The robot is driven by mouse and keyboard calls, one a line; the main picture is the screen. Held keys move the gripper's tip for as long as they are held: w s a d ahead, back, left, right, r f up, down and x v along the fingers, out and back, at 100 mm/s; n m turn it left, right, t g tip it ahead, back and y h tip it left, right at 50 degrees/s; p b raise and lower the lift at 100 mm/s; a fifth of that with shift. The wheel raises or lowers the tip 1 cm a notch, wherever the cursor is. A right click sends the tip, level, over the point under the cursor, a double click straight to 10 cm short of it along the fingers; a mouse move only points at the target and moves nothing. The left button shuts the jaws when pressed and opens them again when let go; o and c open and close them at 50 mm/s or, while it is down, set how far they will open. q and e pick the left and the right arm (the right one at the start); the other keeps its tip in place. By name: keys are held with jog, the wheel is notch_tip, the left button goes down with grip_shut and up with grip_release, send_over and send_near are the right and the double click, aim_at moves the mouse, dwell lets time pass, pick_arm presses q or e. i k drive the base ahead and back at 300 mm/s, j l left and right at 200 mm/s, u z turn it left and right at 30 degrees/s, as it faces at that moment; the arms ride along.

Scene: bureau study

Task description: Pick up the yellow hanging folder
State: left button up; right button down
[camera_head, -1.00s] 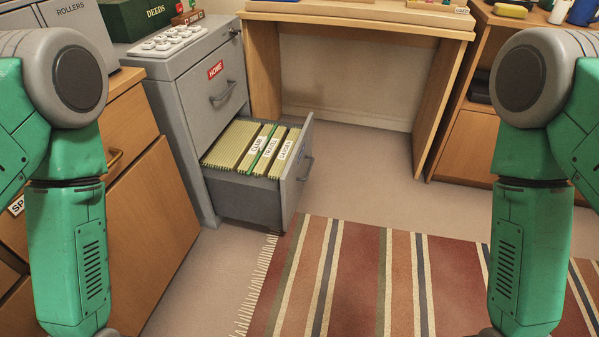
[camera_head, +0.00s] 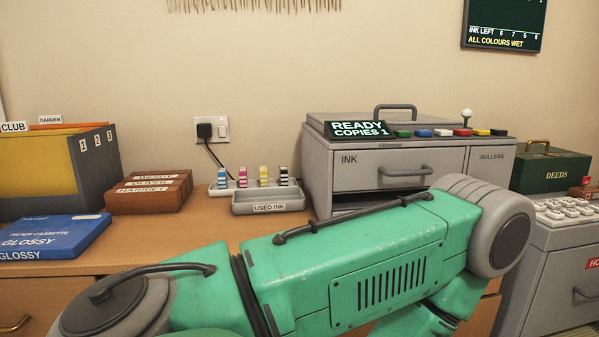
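A yellow hanging folder (camera_head: 42,168) shows as a broad yellow face in a grey file box (camera_head: 96,158) at the left edge of the head view. A white CLUB tab (camera_head: 13,127) stands at its top left, and a GARDEN tab (camera_head: 50,119) stands behind near an orange top edge. The left part of the box is cut off by the picture edge. A green arm of mine crosses the lower foreground, but neither gripper is in view.
A blue GLOSSY paper cassette (camera_head: 52,236) lies in front of the file box. Brown wooden boxes (camera_head: 148,192), an ink holder (camera_head: 254,190), a USED INK tray (camera_head: 269,203) and a grey copier (camera_head: 375,172) stand rightward on the wooden counter (camera_head: 215,229).

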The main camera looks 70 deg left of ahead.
aim_at(36, 163)
jog(key=k+l+u, duration=0.1)
jog(key=u, duration=3.35)
jog(key=j+z, duration=0.25)
jog(key=i+j+z, duration=0.15)
jog(key=z, duration=0.2)
jog(key=i+j+z, duration=0.1)
jog(key=j+z, duration=0.25)
jog(key=i+j+z, duration=0.1)
jog(key=j+z, duration=0.25)
